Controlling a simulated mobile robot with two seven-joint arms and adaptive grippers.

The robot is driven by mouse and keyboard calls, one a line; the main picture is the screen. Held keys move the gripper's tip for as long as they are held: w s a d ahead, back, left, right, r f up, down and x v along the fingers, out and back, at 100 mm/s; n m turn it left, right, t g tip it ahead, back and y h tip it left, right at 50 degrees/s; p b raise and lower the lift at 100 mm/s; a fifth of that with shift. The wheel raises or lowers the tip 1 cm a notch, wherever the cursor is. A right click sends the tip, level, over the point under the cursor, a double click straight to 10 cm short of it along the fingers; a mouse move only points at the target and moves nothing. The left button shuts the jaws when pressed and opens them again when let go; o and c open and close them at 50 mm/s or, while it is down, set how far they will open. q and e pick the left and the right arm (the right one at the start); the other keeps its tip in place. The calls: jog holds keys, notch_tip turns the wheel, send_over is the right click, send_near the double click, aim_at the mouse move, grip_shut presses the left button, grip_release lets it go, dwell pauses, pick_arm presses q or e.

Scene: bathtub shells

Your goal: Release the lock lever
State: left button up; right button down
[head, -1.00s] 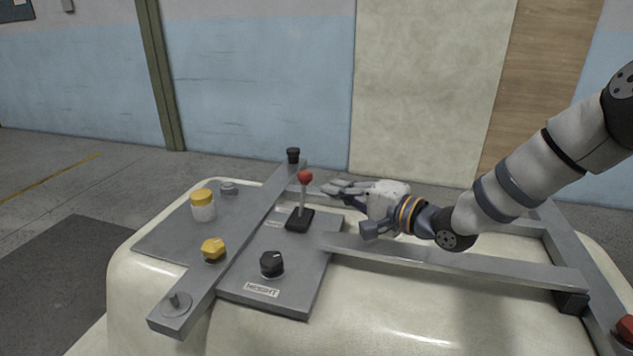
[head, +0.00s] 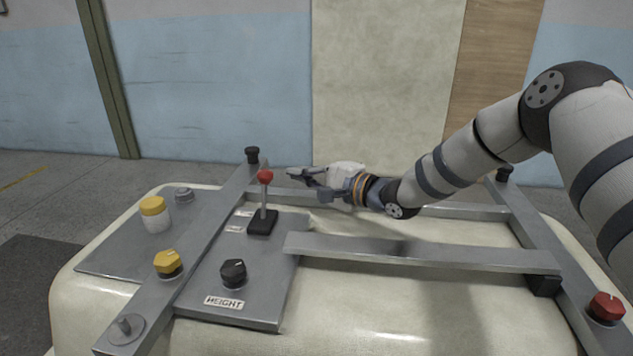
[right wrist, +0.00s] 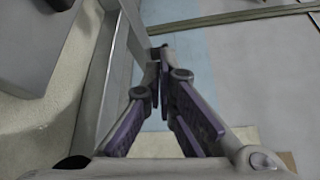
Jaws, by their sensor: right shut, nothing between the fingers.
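A lever with a red ball (head: 265,176) on a thin grey stem stands upright from a black base (head: 263,222) on the grey control panel (head: 262,295). It is the only stick-like lever I see. My right gripper (head: 297,174) is just right of the red ball at about its height, with its fingers pointing left; a small gap seems to lie between them, though depth is hard to judge. In the right wrist view, the fingertips (right wrist: 160,52) meet with nothing between them. The lever cannot be made out there. My left gripper is out of view.
A grey bar (head: 420,254) crosses in front of my right arm. A black post (head: 252,155) stands behind the lever. A red knob (head: 606,308) is at far right.

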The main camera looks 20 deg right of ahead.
aim_at(265, 189)
jog(key=shift+f+x, duration=0.25)
jog(key=shift+x, duration=0.85)
jog(key=s+a+r+p, duration=0.1)
jog(key=s+a+r, duration=0.1)
jog(key=shift+s+a+p, duration=0.35)
jog(key=shift+s+a, duration=0.05)
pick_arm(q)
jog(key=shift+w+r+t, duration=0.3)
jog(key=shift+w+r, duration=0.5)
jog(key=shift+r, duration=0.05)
pick_arm(e)
jog(key=shift+f, duration=0.25)
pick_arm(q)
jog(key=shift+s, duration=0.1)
